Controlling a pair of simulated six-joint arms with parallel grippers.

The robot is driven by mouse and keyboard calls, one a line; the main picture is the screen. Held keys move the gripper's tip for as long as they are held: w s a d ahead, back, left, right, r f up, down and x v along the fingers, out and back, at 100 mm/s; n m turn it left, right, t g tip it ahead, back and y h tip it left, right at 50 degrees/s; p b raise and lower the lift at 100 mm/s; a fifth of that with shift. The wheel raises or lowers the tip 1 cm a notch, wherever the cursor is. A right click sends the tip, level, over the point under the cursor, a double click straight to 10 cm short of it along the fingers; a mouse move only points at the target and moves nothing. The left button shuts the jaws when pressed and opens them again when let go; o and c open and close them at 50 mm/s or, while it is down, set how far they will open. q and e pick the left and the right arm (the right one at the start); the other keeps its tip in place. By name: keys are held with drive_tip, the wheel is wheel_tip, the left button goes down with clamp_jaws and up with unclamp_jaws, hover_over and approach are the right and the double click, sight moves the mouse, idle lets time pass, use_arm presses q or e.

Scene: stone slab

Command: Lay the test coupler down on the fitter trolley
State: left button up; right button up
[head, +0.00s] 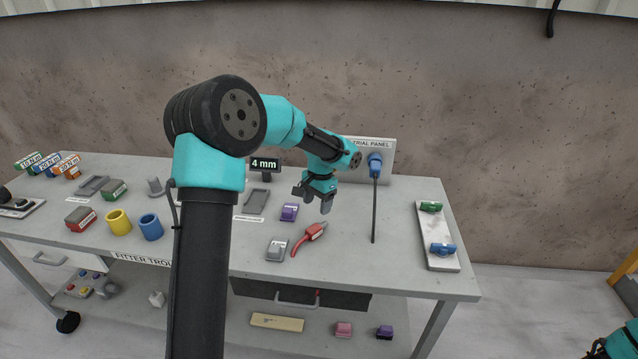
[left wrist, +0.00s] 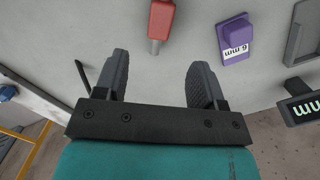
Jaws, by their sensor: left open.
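The fitter trolley (head: 345,265) has a grey top. A red tool-like piece (head: 310,237) with a pale label lies on it, and its red end shows in the left wrist view (left wrist: 160,20). A blue connector (head: 375,163) sits on the trial panel (head: 385,146), with a dark cable hanging from it. No readable label shows which piece is the test coupler. My left gripper (head: 315,200) is open above the trolley, behind the red piece and left of the panel. Nothing is between its fingers (left wrist: 158,80) in the left wrist view.
A purple 6 mm block (head: 289,212) and a grey block (head: 277,249) stand near the red piece. A black 4 mm sign (head: 265,165) stands behind. A pale board (head: 437,236) holds green and blue pieces at right. The top between cable and board is clear.

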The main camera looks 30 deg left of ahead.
use_arm(q)
wheel_tip(320, 180, up, 7)
drive_tip(key=shift+w+f, duration=0.15)
drive_tip(key=shift+w, duration=0.25)
drive_tip(key=shift+d, duration=0.15)
